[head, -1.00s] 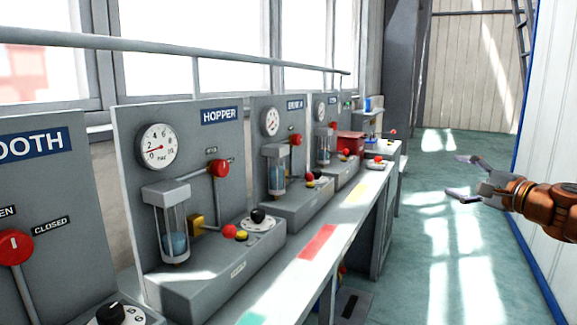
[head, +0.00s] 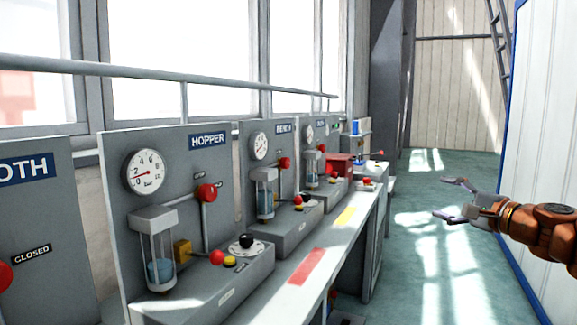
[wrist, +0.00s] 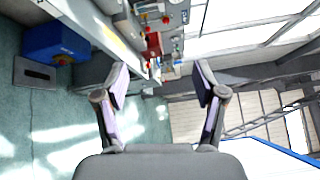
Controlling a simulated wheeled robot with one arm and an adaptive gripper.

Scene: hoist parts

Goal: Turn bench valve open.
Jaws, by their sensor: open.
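The bench panel (head: 256,160) stands second in full view along the workbench, under a blue BENCH label (head: 284,127). Its valve has a round red knob (head: 284,163) on a grey lever, right of the gauge (head: 260,146). The lever's exact angle is too small to tell. My gripper (head: 447,198) is at the right over the aisle, well apart from the panel, with its fingers spread and nothing between them. The wrist view also shows my gripper (wrist: 162,80) open and empty.
The hopper panel (head: 110,175) stands nearer, with its own red knob (head: 206,192). A grey rail (head: 225,87) runs above the panels. The white wall (head: 545,150) is close on the right. A blue box (wrist: 57,42) sits on the floor by the bench. The aisle floor (head: 425,250) is clear.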

